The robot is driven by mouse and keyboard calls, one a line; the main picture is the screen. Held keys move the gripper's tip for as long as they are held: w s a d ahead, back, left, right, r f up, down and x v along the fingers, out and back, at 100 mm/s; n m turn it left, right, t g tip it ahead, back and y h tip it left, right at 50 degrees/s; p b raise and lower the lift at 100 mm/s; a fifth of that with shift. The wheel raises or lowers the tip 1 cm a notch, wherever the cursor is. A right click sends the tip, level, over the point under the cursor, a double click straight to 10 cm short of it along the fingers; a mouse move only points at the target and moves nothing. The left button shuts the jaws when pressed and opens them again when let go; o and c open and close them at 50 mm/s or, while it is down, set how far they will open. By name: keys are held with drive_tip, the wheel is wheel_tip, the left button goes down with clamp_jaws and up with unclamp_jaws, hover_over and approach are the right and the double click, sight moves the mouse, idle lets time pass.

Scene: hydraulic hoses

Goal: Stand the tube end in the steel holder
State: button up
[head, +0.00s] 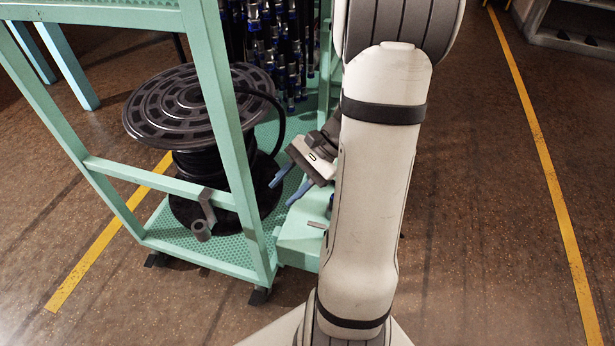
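A grey metal holder (202,229) with a short round cup is fixed by a bracket to the green cart's lower rail, facing the front. A black tube (281,113) leaves the top of the reel, arcs to the right and drops behind the reel's right side. I cannot make out its end. My gripper (279,195) is to the right of the reel and the holder, beyond the cart's front post. Its two blue fingers point to the lower left and stand apart. I see nothing between them.
A black hose reel (200,105) stands on the perforated green cart shelf (192,246). Green cart posts (222,110) and rails lie between the holder and my gripper. Several hoses with blue and silver fittings (270,40) hang behind. The floor at right is clear.

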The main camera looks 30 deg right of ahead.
drive_tip(key=d+f+m+t+h+b, duration=0.2)
drive_tip(key=d+f+m+t+b, duration=1.15)
drive_tip(key=d+f, duration=1)
drive_tip(key=w+a+m, duration=0.1)
drive_tip(key=w, duration=0.1)
drive_tip(key=w+a+m+t, duration=0.1)
drive_tip(key=w+a, duration=0.1)
drive_tip(key=w+a+m, duration=0.1)
drive_tip(key=w, duration=0.1)
drive_tip(key=shift+w+a+f+t, duration=0.2)
drive_tip(key=shift+w+f+t, duration=0.15)
drive_tip(key=shift+w+f, duration=0.05)
drive_tip(key=shift+c, duration=0.3)
clamp_jaws()
